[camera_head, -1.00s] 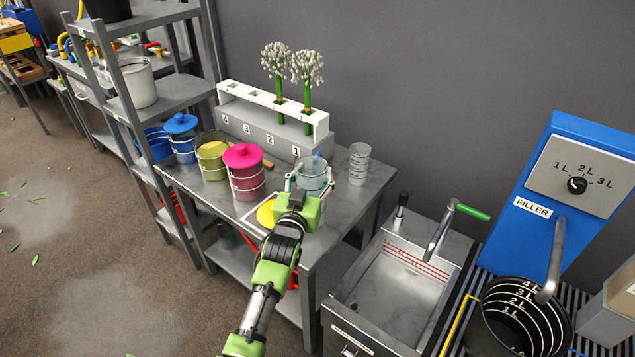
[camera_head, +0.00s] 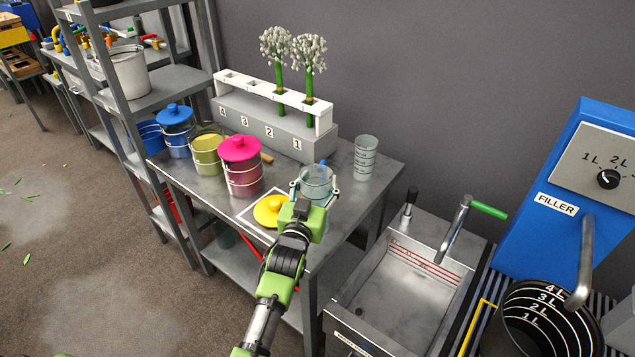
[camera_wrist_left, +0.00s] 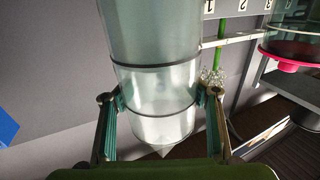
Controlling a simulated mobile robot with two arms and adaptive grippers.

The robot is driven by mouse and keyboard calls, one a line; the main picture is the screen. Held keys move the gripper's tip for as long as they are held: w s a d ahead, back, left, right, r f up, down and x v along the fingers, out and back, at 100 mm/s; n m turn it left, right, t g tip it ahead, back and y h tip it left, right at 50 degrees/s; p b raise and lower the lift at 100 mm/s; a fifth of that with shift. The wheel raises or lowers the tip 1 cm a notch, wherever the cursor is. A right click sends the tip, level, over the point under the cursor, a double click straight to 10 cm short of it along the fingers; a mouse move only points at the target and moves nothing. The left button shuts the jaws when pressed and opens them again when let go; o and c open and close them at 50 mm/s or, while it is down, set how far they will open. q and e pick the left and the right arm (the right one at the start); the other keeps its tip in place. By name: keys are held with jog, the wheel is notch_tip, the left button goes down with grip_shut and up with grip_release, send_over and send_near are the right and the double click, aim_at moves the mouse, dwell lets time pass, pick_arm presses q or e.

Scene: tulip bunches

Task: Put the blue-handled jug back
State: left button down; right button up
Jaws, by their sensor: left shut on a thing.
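The clear jug (camera_head: 316,180) is at the right front part of the grey metal table (camera_head: 352,205). A small blue bit, perhaps its handle, shows at its far rim. My left gripper (camera_head: 315,191) is shut around the jug's sides. In the left wrist view the jug's clear, dark-banded body (camera_wrist_left: 155,45) sits between the two fingers (camera_wrist_left: 158,96). Whether its base touches the table is hidden. A white outlined square (camera_head: 243,217) with a round yellow lid (camera_head: 271,209) lies just left of the gripper. My right gripper is not in view.
A clear measuring beaker (camera_head: 365,157) stands right of the jug. Pink (camera_head: 242,165), yellow-green (camera_head: 207,155) and blue (camera_head: 176,130) pots stand to the left. Behind is a numbered rack (camera_head: 268,127) with two white flowers. A sink (camera_head: 405,285) and blue filler (camera_head: 560,190) are at right.

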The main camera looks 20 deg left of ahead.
pick_arm(q)
jog(key=c, duration=0.8)
grip_release()
jog(key=shift+f, duration=0.1)
jog(key=s, duration=1.2)
jog(key=shift+d+b, duration=0.25)
jog(key=shift+b, duration=0.05)
